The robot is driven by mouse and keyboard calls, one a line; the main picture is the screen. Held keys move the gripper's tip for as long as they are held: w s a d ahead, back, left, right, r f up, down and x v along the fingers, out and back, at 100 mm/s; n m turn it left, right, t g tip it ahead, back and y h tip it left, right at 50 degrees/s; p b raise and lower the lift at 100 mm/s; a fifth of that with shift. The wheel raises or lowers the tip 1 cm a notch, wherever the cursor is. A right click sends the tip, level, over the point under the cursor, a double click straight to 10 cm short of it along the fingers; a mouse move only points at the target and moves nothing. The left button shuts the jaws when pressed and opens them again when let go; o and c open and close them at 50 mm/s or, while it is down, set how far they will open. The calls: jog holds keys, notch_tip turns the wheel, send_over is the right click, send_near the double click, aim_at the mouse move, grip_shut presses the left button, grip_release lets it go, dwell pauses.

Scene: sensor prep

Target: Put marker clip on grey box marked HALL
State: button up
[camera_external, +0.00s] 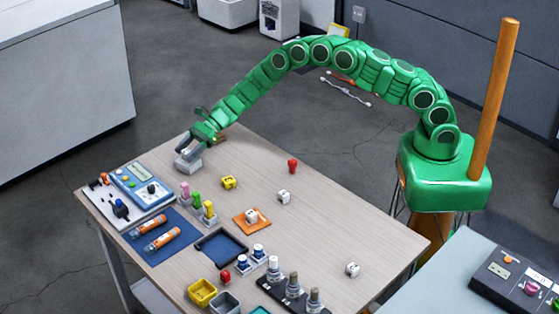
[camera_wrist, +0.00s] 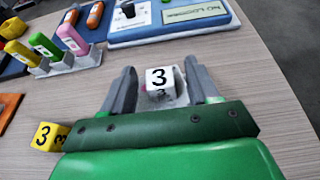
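My gripper (camera_external: 188,148) is at the far left end of the table, just above a small grey block (camera_external: 188,165). In the wrist view my gripper (camera_wrist: 160,78) has its fingers apart, one on each side of a white cube marked 3 (camera_wrist: 159,78), with small gaps showing. The cube appears to be at or on the pale grey block (camera_wrist: 170,100); whether they touch I cannot tell. No lettering HALL is readable on the block. I cannot surely identify a marker clip in either view.
A yellow cube marked 3 (camera_wrist: 48,137) stands close by. A rack with pink, green and yellow pieces (camera_external: 208,217) and a blue-and-white device (camera_external: 142,187) are near. White cubes (camera_external: 283,197), a yellow bin (camera_external: 202,292) and a blue tray (camera_external: 222,248) stand elsewhere. The table's right part is mostly clear.

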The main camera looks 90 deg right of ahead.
jog(key=shift+s+d+r, duration=0.1)
jog(key=shift+d+r, duration=0.05)
jog(key=shift+r, duration=0.05)
jog(key=v, duration=1.2)
jog(key=s+a+r+n+g+y, duration=0.1)
jog(key=s+a+r+n+g, duration=0.15)
jog(key=a+r, duration=0.4)
jog(key=s+a+r+n+g+y, duration=0.1)
jog(key=s+a+r+n, duration=0.3)
jog(key=a, duration=0.3)
jog(key=s+a+r+n+g, duration=0.5)
jog(key=s+a+r+n, duration=0.5)
jog(key=s, duration=0.5)
jog(key=s+a+r+n+g+h, duration=0.1)
jog(key=s+r+n+h, duration=0.15)
jog(key=s, duration=0.65)
jog(key=s+r+n+g+h, duration=0.1)
jog(key=s+n+g+h, duration=0.15)
jog(key=s, duration=0.75)
jog(key=s+d+n+h, duration=0.2)
jog(key=s+d, duration=0.4)
jog(key=s, duration=0.3)
jog(key=s+d+n+h, duration=0.3)
jog(key=s+d+h, duration=0.1)
jog(key=s, duration=0.6)
jog(key=shift+s+d+f+t+h, duration=0.15)
jog(key=shift+d+t+h, duration=0.15)
jog(key=shift+d, duration=0.6)
